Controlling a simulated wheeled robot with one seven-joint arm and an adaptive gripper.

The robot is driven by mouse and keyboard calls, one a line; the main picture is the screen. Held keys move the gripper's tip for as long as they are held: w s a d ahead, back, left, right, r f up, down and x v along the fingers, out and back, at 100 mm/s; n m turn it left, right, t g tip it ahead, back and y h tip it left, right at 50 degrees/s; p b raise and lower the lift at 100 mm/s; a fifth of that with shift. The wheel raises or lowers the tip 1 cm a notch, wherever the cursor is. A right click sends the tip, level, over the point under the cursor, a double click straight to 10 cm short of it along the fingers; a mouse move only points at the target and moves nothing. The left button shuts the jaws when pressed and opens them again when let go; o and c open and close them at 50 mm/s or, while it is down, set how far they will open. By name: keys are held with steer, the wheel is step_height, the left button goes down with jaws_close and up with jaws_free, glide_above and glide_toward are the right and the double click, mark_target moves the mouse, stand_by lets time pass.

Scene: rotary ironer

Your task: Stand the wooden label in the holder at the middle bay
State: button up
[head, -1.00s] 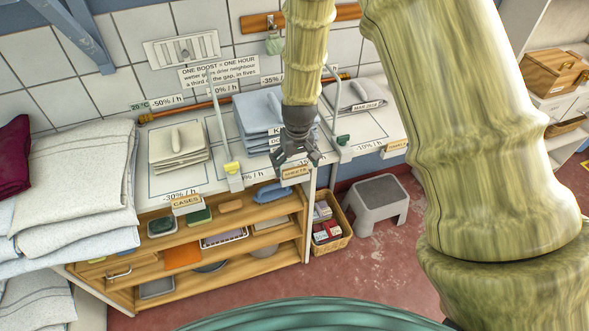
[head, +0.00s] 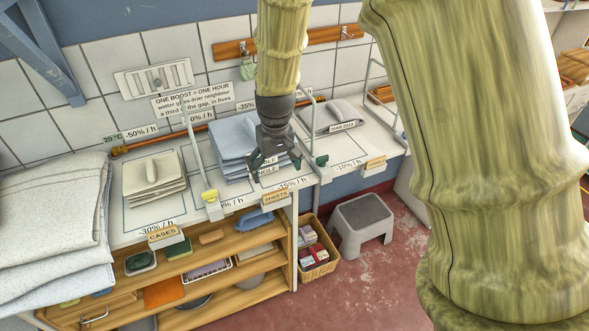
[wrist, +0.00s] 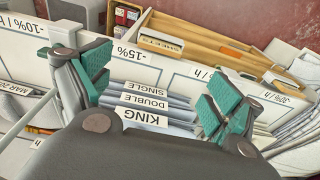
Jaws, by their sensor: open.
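The wooden label reading SHEETS (head: 275,196) stands at the front edge of the middle bay, below the blue linen stack (head: 235,138). It seems seated in its holder, but the holder is mostly hidden behind it. In the wrist view the label (wrist: 160,43) shows upside down beyond the fingers, apart from them. My gripper (head: 272,164) is open and empty, above and behind the label, in front of the blue stack. In the wrist view the green-padded fingers (wrist: 158,92) are spread wide, with the KING, DOUBLE and SINGLE tags (wrist: 146,102) between them.
CASES (head: 163,234) and TOWELS (head: 376,163) labels stand at the left and right bays. Upright metal dividers, one with a yellow clip (head: 210,196), rise close to my gripper. Shelves (head: 180,290) lie below; a basket (head: 318,262) and grey stool (head: 361,222) are on the floor.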

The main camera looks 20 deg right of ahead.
steer(key=s+d+f, duration=0.2)
steer(key=s+f, duration=0.4)
steer(key=f, duration=0.4)
steer(key=s+d+f, duration=0.1)
steer(key=s+f, duration=0.6)
steer(key=f, duration=0.4)
steer(key=s+f, duration=0.6)
steer(key=s, duration=0.5)
steer(key=s+f+g, duration=0.1)
steer(key=s+f, duration=0.5)
steer(key=s, duration=0.5)
steer(key=shift+f+m, duration=0.25)
steer(key=shift+m, duration=0.15)
steer(key=shift+d, duration=0.1)
